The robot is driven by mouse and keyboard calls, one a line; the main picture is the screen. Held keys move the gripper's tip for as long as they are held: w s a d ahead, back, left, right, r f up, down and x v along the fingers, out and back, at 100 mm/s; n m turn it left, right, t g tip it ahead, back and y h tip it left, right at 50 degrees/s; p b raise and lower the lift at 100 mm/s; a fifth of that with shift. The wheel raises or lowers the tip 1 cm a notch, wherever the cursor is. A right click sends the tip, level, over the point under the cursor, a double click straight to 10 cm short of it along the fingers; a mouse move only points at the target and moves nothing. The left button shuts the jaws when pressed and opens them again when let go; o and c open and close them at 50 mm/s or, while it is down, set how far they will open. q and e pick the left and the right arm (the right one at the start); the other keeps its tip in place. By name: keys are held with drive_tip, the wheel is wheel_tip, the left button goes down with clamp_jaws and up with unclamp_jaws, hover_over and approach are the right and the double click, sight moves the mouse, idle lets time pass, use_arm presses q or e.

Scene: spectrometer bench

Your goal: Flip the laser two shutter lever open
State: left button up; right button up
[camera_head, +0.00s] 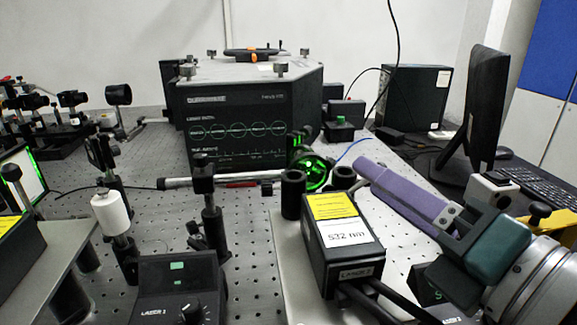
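A dark laser box (335,262) with a yellow warning label and a white "532 nm" label stands right of centre. Lettering on its near face looks like a laser name, but I cannot read the number surely. Two short black cylinders (292,196) stand at its far end. My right gripper (366,170) comes in from the right with a long purple finger reaching just beyond and right of the laser box. The fingers overlap in this view, so the gap between them is hidden. My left gripper is not in view.
A control box with a knob (178,288) stands at the front left. Optics posts (210,205) and a green-lit round optic (310,172) stand on the perforated bench. A large dark spectrometer housing (240,120) is behind. A monitor (485,115) and keyboard are at the right.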

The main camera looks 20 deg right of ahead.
clamp_jaws()
drive_tip(key=shift+d+f+m+b, duration=0.2)
drive_tip(key=shift+m+b, duration=0.5)
drive_tip(key=shift+b, duration=0.45)
drive_tip(key=shift+o, duration=0.8)
unclamp_jaws()
